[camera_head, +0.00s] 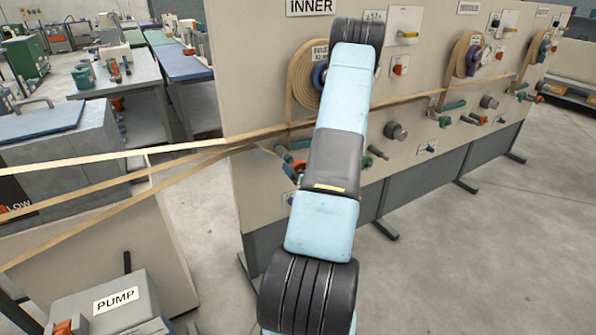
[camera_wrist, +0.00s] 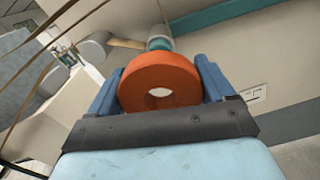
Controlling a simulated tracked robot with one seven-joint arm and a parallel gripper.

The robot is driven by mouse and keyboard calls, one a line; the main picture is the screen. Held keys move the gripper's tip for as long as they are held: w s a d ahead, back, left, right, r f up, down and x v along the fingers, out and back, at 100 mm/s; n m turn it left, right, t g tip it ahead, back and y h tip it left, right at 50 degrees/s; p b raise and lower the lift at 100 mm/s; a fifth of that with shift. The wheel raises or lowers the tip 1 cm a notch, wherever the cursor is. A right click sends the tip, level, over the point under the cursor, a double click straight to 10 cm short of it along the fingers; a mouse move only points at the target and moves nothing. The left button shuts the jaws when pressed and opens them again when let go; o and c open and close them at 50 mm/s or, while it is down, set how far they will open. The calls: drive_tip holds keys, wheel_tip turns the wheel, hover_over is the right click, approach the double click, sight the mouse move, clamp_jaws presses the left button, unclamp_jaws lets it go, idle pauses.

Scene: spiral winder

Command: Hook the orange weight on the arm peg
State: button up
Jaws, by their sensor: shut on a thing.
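The orange weight (camera_wrist: 135,88) is a thick ring with a hole through its middle. In the wrist view it sits between the two blue fingers of my gripper (camera_wrist: 160,88), which are shut on it. Behind the top of the ring is a round grey and green end (camera_wrist: 160,42); I cannot tell if it is the arm peg or if the ring touches it. In the head view a bit of orange (camera_head: 299,166) shows beside my arm, low on the panel marked INNER.
Tan bands (camera_head: 110,157) run from the left to the panel (camera_head: 260,90). Grey knobs (camera_head: 396,131) and coloured handles stick out along the panel. A grey box marked PUMP (camera_head: 112,305) stands at the lower left. The floor (camera_head: 480,250) at right is clear.

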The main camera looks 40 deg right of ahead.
sight(290, 161)
drive_tip(key=shift+x, duration=2.95)
drive_tip(key=shift+d+f, duration=0.1)
drive_tip(key=shift+f, duration=0.05)
drive_tip(key=shift+w, duration=0.1)
drive_tip(key=shift+f, duration=0.1)
